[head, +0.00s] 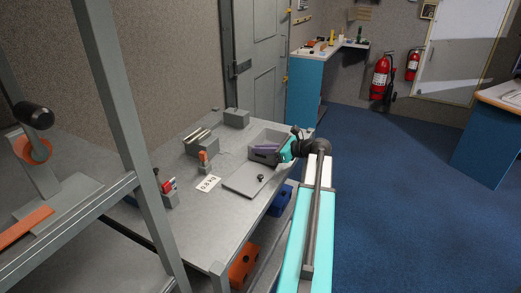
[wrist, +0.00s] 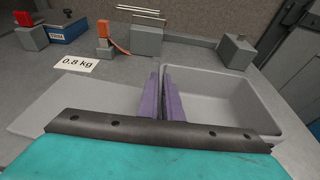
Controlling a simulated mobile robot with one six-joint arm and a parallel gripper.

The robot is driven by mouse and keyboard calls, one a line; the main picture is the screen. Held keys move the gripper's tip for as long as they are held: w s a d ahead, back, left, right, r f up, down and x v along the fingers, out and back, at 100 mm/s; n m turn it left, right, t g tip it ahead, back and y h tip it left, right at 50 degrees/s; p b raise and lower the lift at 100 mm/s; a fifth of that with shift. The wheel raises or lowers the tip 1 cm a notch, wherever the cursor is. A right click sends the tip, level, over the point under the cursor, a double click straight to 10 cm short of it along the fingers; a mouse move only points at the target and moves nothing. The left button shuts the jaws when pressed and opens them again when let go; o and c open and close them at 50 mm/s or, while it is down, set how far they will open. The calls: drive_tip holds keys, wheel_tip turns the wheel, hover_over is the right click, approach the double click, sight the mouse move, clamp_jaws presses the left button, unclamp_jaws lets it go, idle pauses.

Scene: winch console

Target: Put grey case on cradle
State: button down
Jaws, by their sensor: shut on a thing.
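An open grey box, which I take as the grey case (head: 270,136), is on the grey workbench; its hollow inside shows at the right of the wrist view (wrist: 235,95). My gripper (head: 264,149) has purple fingers, close together at the box's near left wall in the wrist view (wrist: 165,92). It is shut on that wall; the fingers hide most of the gripped edge. I cannot tell whether the box is resting or slightly raised. No part is clearly marked as the cradle; a grey block with metal rods (head: 198,138) stands behind and left of the box.
A 0.8 kg label (head: 208,183), an orange-topped post (head: 203,157) and a knobbed grey block (head: 236,118) are on the bench (head: 185,222). A grey frame post stands at the left.

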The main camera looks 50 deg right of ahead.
drive_tip(key=c, duration=2.3)
unclamp_jaws()
drive_tip(key=shift+f, duration=0.15)
drive_tip(key=o, duration=0.4)
drive_tip(key=shift+c, duration=0.2)
drive_tip(key=shift+s+r, duration=0.15)
drive_tip(key=shift+r, duration=0.05)
drive_tip(key=b+v, duration=0.1)
drive_tip(key=v, duration=1)
drive_tip(key=shift+s+d+r, duration=0.1)
drive_tip(key=shift+s, duration=0.25)
drive_tip(key=shift+o, duration=0.4)
